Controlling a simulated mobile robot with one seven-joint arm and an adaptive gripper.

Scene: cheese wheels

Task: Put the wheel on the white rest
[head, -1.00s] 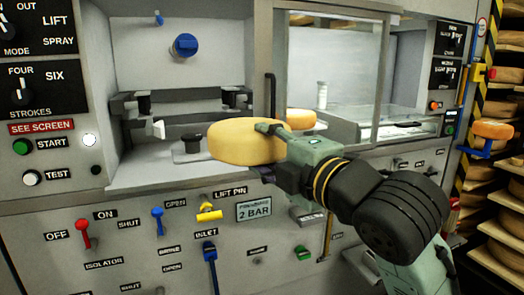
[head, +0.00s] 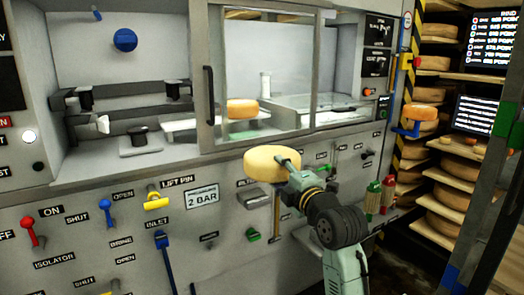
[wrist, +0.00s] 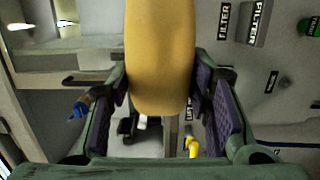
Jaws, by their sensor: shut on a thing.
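A pale yellow cheese wheel (head: 270,163) is held in my gripper (head: 287,162), in front of the machine's lower panel and below the glass door. In the wrist view the wheel (wrist: 160,55) stands on edge between the two purple-padded fingers, which are shut on it. A flat white plate (head: 190,129) lies inside the machine, partly behind the door frame; I cannot tell if it is the white rest. My gripper is in front of it, to its lower right, clear of it.
A second wheel (head: 242,108) sits behind the glass door (head: 285,65). A black-knobbed block (head: 140,143) stands in the open left bay. Levers, including a yellow one (head: 158,202), stick out from the panel.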

